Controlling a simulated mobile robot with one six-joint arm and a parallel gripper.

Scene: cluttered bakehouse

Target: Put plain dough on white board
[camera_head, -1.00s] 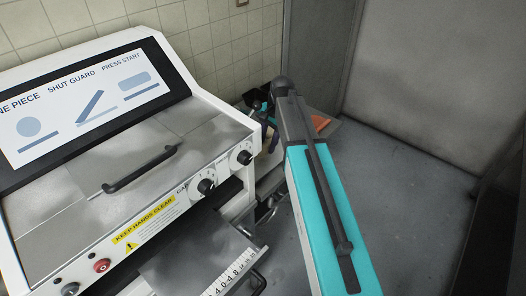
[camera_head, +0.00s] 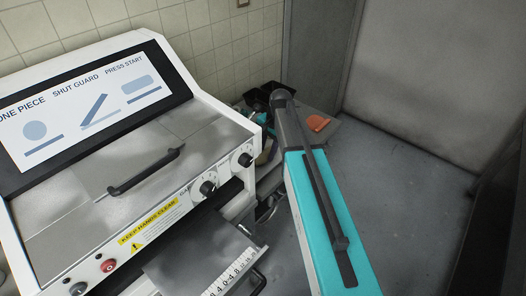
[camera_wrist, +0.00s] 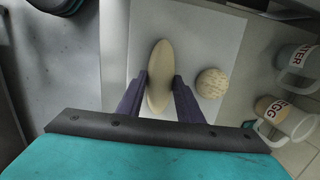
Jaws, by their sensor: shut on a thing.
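In the wrist view my gripper (camera_wrist: 161,92) has its two purple fingers on either side of a smooth, pale, long piece of plain dough (camera_wrist: 160,62) and is shut on it. The dough is over the white board (camera_wrist: 201,28); I cannot tell whether it touches the board. A round, speckled dough ball (camera_wrist: 212,83) lies on the board to the right of the fingers. In the head view my gripper is mostly hidden behind my own arm, beside the machine's far end.
Two labelled jugs, one reading EGG (camera_wrist: 286,117) and one (camera_wrist: 297,66) with part of its label showing, stand right of the board. In the head view a white dough machine (camera_head: 120,150) fills the left. An orange thing (camera_head: 318,123) and a dark tray (camera_head: 262,93) lie at the back.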

